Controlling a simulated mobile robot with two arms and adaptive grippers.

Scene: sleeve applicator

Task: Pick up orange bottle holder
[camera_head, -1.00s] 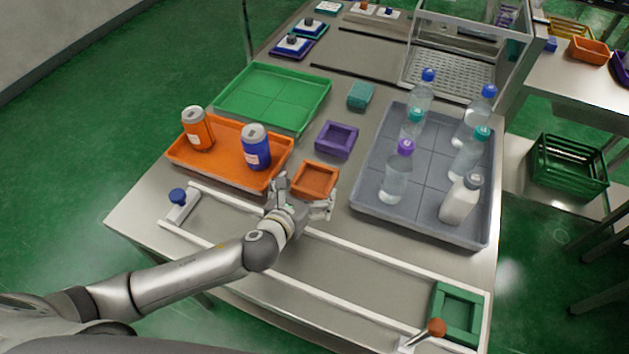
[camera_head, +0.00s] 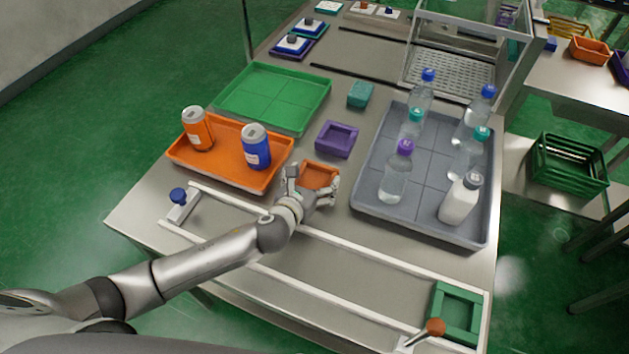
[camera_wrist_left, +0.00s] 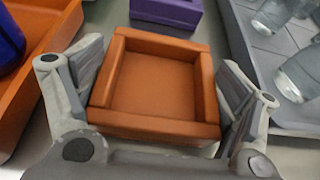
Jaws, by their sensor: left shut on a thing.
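The orange bottle holder (camera_head: 319,174) is a small square frame with raised walls and an empty middle. It stands on the table between the orange tray and the grey tray. My left gripper (camera_head: 314,188) is around it from the near side, with one finger on each side. In the left wrist view the holder (camera_wrist_left: 155,88) lies between the two fingers (camera_wrist_left: 156,95), which are shut on its left and right walls. Its near wall faces my palm. Whether it is lifted off the table cannot be told. My right gripper is not in view.
The orange tray (camera_head: 190,168) with an orange can and a blue can is close on the left. The purple holder (camera_head: 337,139) is just behind. The grey tray (camera_head: 372,200) with several bottles is on the right. White rails (camera_head: 380,262) run along the front.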

